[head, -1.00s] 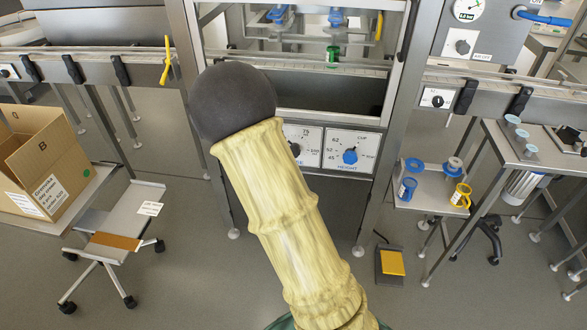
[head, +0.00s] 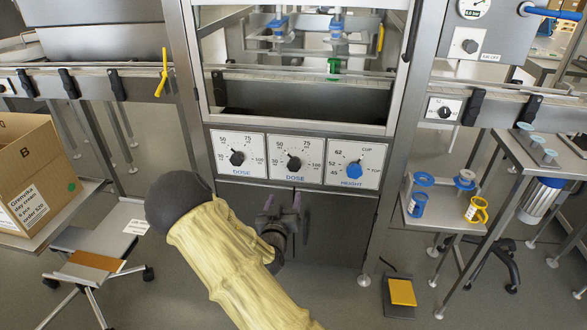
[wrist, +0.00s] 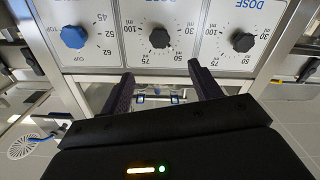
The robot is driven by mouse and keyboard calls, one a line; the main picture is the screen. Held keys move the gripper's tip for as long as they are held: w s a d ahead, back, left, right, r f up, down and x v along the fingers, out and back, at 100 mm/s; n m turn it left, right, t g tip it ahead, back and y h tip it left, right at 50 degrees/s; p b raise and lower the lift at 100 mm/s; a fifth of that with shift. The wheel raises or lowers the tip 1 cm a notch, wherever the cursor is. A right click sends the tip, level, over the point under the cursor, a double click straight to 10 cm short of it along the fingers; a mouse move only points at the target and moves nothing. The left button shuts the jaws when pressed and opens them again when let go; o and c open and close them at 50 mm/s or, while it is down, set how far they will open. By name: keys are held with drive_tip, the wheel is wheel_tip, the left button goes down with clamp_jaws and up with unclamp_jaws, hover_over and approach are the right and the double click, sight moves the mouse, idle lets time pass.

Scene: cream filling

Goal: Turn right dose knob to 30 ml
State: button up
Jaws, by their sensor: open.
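The right dose knob (head: 294,162) is black and sits on the middle dial of the machine's front panel. Its pointer faces upper left, toward the 50 side of the scale; the exact value is too small to read. It shows upside down in the wrist view (wrist: 160,38), ahead of and between the finger lines. My gripper (head: 283,202) is open and empty, below and in front of this dial, apart from the knob. In the wrist view my two fingers (wrist: 161,76) point toward the panel with a gap between them.
The left dose knob (head: 237,158) and the blue height knob (head: 353,170) flank the right dose knob closely. A small side table (head: 437,222) with blue and yellow parts stands right. A box (head: 32,180) stands left. A yellow pedal (head: 402,292) lies on the floor.

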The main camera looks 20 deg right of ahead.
sight(293, 168)
drive_tip(key=b+x, duration=0.2)
drive_tip(key=x, duration=1.5)
drive_tip(key=shift+d, duration=0.15)
drive_tip(key=c, duration=1)
drive_tip(key=shift+n, duration=0.4)
drive_tip(key=n+p, duration=0.1)
drive_tip(key=n, duration=1)
drive_tip(key=shift+f, duration=0.1)
